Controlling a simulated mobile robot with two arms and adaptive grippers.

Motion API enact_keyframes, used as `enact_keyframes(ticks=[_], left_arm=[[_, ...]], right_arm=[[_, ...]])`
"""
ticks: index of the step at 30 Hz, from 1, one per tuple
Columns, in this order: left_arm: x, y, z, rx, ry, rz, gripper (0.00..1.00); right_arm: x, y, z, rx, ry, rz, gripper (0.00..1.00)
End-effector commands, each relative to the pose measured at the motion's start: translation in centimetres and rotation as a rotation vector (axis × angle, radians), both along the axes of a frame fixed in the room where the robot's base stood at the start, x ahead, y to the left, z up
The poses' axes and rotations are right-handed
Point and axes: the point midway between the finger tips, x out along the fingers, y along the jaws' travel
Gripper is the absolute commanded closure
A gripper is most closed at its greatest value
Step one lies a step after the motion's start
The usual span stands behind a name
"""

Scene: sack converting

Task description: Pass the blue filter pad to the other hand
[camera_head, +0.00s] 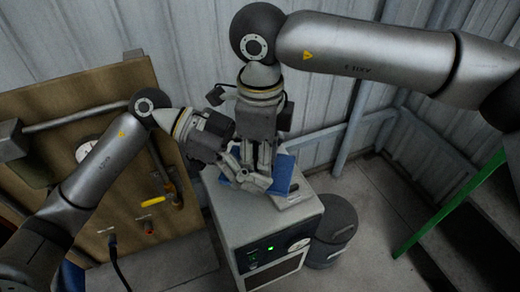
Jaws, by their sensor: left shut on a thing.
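The blue filter pad (285,174) shows just above the top of a grey cabinet, partly hidden behind the grippers. My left gripper (262,184) comes in from the left and is shut on the pad. My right gripper (262,168) points down from above, with its fingers close to the pad and to the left gripper's fingers. The two grippers overlap in the picture, so I cannot tell whether the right fingers touch the pad or how far they are closed.
The grey cabinet (262,226) with a green light stands below the grippers. A dark round bin (336,232) stands at its right. A brown panel (100,165) with pipes and a yellow handle is at left. Green-railed steps are at right. Some floor between bin and steps is clear.

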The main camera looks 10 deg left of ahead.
Motion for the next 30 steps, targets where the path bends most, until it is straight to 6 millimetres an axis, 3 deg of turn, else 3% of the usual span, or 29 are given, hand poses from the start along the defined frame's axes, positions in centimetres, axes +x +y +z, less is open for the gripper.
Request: enact_keyframes(ticks=[2,12,13,14,18,30], left_arm=[[0.0,0.0,0.01,0.0,0.0,0.0,0.37],[0.0,0.0,0.0,0.0,0.0,0.0,0.37],[-0.01,0.0,0.0,0.0,0.0,0.0,0.37],[-0.01,0.0,0.0,0.0,0.0,0.0,0.19],[-0.01,0.0,0.0,0.0,0.0,0.0,0.01],[0.03,0.17,0.05,0.001,0.0,0.001,0.0]], right_arm=[[0.0,-0.01,0.01,0.0,0.0,0.0,0.61],[0.01,-0.01,0.03,0.0,0.0,0.0,1.0],[0.01,-0.01,0.03,0.0,0.0,0.0,1.0],[0.01,-0.01,0.04,0.0,0.0,0.0,1.0],[0.01,-0.01,0.04,0.0,0.0,0.0,1.0],[0.01,0.0,0.05,0.0,0.0,0.0,1.0]])
